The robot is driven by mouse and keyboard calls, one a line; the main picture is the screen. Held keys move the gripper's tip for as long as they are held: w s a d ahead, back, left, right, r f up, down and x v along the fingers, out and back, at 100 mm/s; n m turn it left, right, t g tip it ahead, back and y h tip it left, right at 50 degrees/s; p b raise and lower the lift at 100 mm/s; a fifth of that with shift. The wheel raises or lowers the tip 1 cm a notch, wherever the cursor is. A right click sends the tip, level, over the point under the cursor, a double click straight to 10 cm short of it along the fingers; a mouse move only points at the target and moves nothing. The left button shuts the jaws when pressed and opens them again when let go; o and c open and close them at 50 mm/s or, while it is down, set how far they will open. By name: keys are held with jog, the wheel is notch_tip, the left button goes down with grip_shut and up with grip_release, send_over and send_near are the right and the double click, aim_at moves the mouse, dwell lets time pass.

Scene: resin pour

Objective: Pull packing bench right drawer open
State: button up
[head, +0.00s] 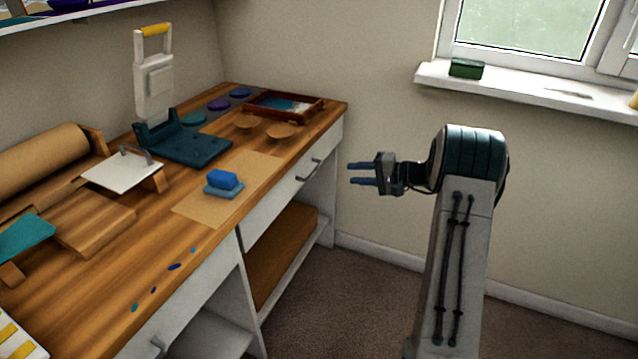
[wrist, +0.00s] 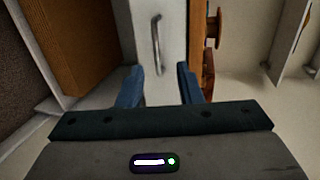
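The packing bench (head: 185,215) has a wooden top and white drawer fronts. Its right drawer (head: 270,200) is shut, with a grey bar handle (head: 309,170) on its white front. In the wrist view the drawer front (wrist: 171,25) stands straight ahead, and the handle (wrist: 156,45) runs lengthwise between and beyond my fingertips. My gripper (head: 352,174) is open and empty, to the right of the drawer front and pointing at it. In the wrist view my gripper (wrist: 160,72) shows its two blue fingers spread apart, short of the handle.
A left drawer handle (head: 157,345) shows at the bottom. A brown box (head: 283,250) fills the open shelf under the right drawer. A red-brown tray (head: 320,105) and wooden discs (head: 282,130) sit on the bench's far end. Carpet (head: 330,300) before the bench is clear.

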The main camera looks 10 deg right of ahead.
aim_at(316, 171)
jog(key=shift+t, duration=0.4)
jog(key=x, duration=0.4)
jog(key=f+b+x, duration=0.1)
jog(key=x, duration=0.4)
jog(key=w+d+x, duration=0.1)
jog(key=x, duration=0.3)
jog(key=shift+w+a+f, duration=0.1)
jog(key=shift+w+f, duration=0.1)
jog(key=shift+f, duration=0.05)
grip_shut()
